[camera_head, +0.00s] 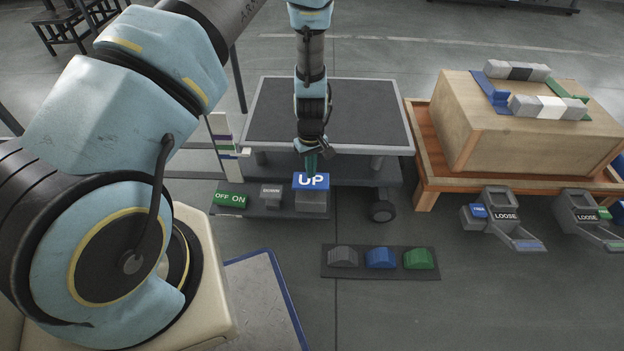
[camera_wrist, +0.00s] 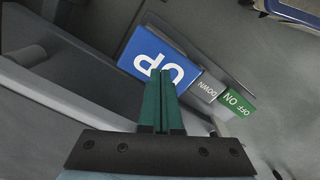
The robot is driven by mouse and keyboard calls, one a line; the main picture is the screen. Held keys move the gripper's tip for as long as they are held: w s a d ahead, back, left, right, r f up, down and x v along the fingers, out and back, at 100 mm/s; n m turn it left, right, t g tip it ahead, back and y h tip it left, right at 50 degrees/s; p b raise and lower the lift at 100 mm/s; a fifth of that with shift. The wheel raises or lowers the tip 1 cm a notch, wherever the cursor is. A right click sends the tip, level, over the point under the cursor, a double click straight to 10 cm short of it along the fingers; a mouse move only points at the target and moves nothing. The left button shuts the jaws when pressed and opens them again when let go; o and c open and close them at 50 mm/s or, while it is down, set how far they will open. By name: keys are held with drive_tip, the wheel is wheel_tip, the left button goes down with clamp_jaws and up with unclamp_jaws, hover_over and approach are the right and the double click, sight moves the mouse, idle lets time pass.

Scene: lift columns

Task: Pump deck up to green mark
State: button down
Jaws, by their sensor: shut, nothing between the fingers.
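The lift cart's dark deck (camera_head: 330,108) stands in the middle of the head view. The mark post (camera_head: 222,140), with green and blue bands, stands at its left edge. A blue UP pedal (camera_head: 311,181) sits low at the cart's front, with a smaller grey DOWN pedal (camera_head: 271,196) and a green OFF ON switch (camera_head: 230,199) to its left. My gripper (camera_head: 311,168) points down at the UP pedal, its fingers together and empty. In the wrist view the green fingertips (camera_wrist: 162,75) overlap the edge of the UP pedal (camera_wrist: 155,58); I cannot tell whether they touch it.
A wooden crate (camera_head: 520,122) on an orange-brown stand is at the right, with grey bars on top. Two LOOSE clamp pedals (camera_head: 505,215) are in front of it. A dark floor strip (camera_head: 381,277) holds grey, blue and green blocks. Floor is clear around the strip.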

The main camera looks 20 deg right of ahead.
sight(311, 180)
drive_tip(key=shift+f, duration=0.1)
drive_tip(key=shift+f+b, duration=1.75)
drive_tip(key=shift+f, duration=1.3)
drive_tip(key=shift+r+p, duration=2.65)
drive_tip(key=shift+r, duration=0.5)
drive_tip(key=shift+f+b, duration=1)
drive_tip(key=shift+f, duration=0.7)
drive_tip(key=shift+r+p, duration=1.5)
drive_tip(key=shift+r, duration=0.25)
